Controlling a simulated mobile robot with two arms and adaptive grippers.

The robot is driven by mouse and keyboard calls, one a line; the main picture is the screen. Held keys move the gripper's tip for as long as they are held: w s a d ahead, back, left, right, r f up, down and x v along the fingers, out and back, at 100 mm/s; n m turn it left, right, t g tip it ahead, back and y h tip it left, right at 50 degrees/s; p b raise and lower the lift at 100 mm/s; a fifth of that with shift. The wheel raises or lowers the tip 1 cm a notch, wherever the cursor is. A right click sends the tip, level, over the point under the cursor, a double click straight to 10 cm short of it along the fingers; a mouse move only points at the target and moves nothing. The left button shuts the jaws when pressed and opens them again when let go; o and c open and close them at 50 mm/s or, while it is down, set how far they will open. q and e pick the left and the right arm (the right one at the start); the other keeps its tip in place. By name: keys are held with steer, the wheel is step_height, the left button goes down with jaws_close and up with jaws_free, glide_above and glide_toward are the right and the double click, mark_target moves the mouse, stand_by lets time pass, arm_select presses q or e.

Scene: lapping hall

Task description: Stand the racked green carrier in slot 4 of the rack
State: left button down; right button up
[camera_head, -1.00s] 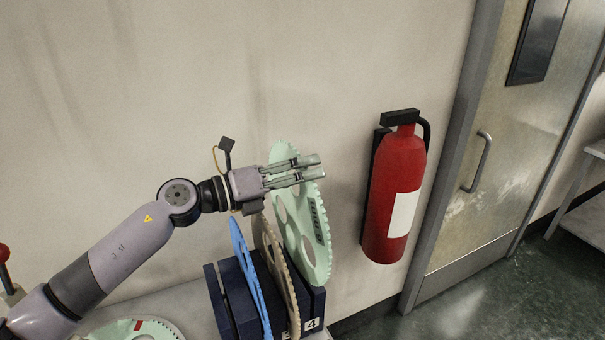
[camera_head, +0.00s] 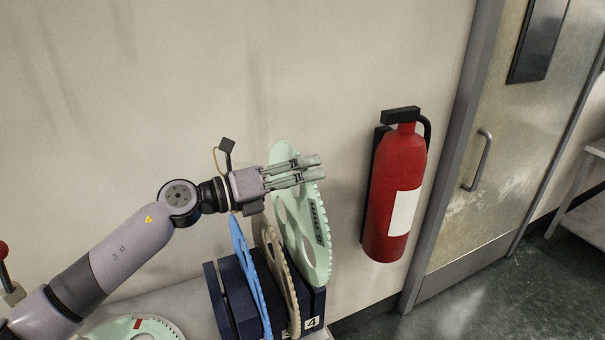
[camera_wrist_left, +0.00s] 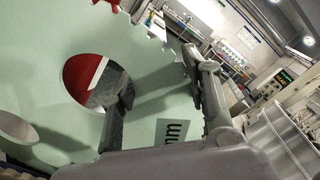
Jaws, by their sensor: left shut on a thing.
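The green carrier (camera_head: 316,254), a toothed disc with round holes and a dark label, stands nearly upright at the right end of the dark blue rack (camera_head: 226,301), by the label 4. Whether its lower edge is seated in the slot is hidden. My left gripper (camera_head: 294,172) is shut on the green carrier near its upper part. In the left wrist view the green carrier (camera_wrist_left: 150,75) fills much of the picture, with one finger at a hole and the other by the toothed edge. My right gripper is not in view.
A blue carrier (camera_head: 246,270) and a tan carrier (camera_head: 284,275) stand in the rack left of the green one. Another pale green disc (camera_head: 110,330) lies on the table. A red fire extinguisher (camera_head: 399,170) hangs on the wall to the right.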

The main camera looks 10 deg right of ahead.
mark_target(302, 216)
arm_select(q)
steer(key=shift+f+b, duration=3.55)
steer(key=shift+f, duration=1.05)
steer(key=c, duration=0.8)
jaws_free()
steer(key=shift+f, duration=0.3)
step_height(302, 216, up, 11)
steer(key=shift+f, duration=0.2)
steer(key=shift+c, duration=0.3)
